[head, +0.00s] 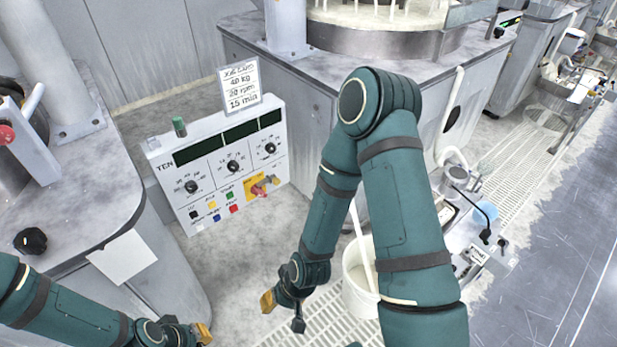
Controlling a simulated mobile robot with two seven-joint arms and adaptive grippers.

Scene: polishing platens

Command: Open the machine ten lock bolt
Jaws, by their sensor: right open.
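The control panel of machine ten (222,160), marked "TEN", is a white box with several dials and coloured buttons. At its lower right is a yellow plate (251,185) with a red-and-grey handle or bolt (262,188); its exact position is too small to tell. My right gripper (283,312) is open and empty, below and in front of the panel, well apart from it. My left gripper (196,335) is at the bottom edge, lower left of the panel; its jaws are partly cut off and too unclear to read.
A white bucket (357,288) with a stick in it stands beside my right arm on a floor grating (322,328). A grey machine top (70,200) with a black knob (31,241) is on the left. A sign card (240,85) stands above the panel. Bare floor lies before the panel.

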